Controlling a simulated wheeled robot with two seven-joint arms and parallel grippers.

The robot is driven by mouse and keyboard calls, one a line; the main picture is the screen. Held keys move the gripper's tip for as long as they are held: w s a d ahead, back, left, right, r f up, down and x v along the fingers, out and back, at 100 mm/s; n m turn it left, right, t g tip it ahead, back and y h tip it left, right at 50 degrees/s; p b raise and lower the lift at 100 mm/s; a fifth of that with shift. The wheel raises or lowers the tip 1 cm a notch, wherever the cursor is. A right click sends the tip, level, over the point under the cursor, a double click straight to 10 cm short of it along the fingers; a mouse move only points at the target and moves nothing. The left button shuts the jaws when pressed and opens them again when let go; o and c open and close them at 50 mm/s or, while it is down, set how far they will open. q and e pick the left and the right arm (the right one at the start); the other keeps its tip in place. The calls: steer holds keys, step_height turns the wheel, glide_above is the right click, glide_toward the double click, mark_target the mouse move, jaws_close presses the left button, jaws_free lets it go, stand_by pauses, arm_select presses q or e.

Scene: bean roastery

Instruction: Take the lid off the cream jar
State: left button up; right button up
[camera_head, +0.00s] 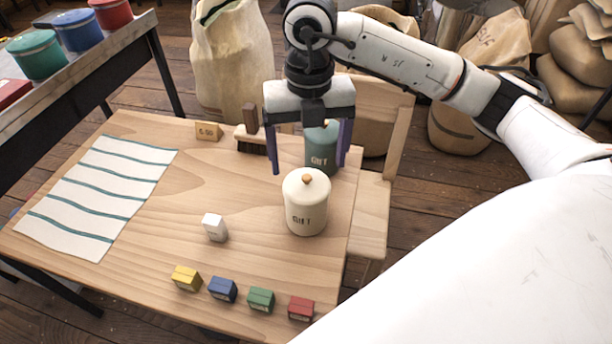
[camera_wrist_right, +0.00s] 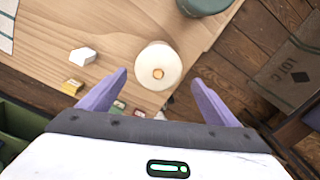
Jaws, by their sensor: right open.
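The cream jar (camera_head: 306,213) stands upright near the right edge of the wooden table. Its cream lid (camera_head: 306,186) with a small wooden knob is on it. The jar also shows from above in the right wrist view (camera_wrist_right: 158,70). My right gripper (camera_head: 308,160) is open and empty. In the head view it hangs above and behind the cream jar, in front of a teal jar (camera_head: 321,150) that it partly covers. In the right wrist view the cream lid appears beyond and between the two purple fingers, apart from them. My left gripper is not in view.
A striped cloth (camera_head: 100,190) covers the table's left part. A white block (camera_head: 214,227) and yellow, blue, green and red boxes (camera_head: 300,308) lie in front. A brush (camera_head: 250,140) and price sign (camera_head: 208,131) stand behind. A chair (camera_head: 372,215) adjoins the right edge.

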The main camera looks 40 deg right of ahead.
mark_target(307, 178)
step_height(307, 178, down, 4)
steer(key=shift+a+f, duration=0.15)
steer(key=shift+f, duration=0.1)
steer(key=c, duration=1.1)
steer(key=shift+s, duration=0.15)
steer(key=c, duration=0.4)
